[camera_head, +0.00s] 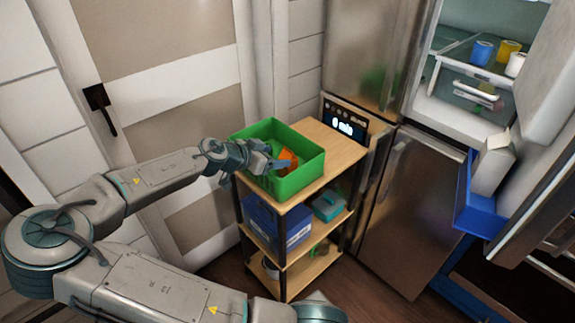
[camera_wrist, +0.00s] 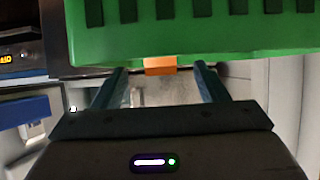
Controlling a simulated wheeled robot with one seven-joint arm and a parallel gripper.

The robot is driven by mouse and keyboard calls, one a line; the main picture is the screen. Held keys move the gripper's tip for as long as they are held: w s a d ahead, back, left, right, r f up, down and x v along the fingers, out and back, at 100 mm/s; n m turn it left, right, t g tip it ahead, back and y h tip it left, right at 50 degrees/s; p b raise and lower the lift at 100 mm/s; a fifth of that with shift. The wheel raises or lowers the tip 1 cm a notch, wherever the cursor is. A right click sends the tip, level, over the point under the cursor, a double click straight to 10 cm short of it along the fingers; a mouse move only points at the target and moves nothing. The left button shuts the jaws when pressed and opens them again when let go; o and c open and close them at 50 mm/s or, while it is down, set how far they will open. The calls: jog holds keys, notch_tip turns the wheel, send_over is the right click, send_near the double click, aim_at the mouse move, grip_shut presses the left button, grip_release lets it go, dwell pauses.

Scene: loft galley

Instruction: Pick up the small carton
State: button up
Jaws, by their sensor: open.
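A pale gable-topped carton (camera_head: 493,165) stands in the blue bin (camera_head: 463,200) on the open fridge door, at the right of the head view. My gripper (camera_head: 272,160) is far to its left, at the green crate (camera_head: 310,165). My gripper is open. An orange block (camera_head: 287,160) is in the crate beside the fingers. In the wrist view, an orange piece (camera_wrist: 160,65) shows between the open fingertips (camera_wrist: 160,75), below the green crate edge (camera_wrist: 180,45). I cannot tell whether the fingers touch it.
The crate stands on a wooden shelf cart (camera_head: 335,140). A blue box (camera_head: 278,222) and a teal container (camera_head: 328,205) are on its middle shelf. Several mugs, one yellow (camera_head: 508,52), stand in the open fridge. A closed door (camera_head: 165,90) is behind my arm.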

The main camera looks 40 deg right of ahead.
aim_at(286, 156)
jog(key=shift+p+x, duration=0.35)
jog(key=shift+x, duration=3.1)
jog(key=c, duration=1.2)
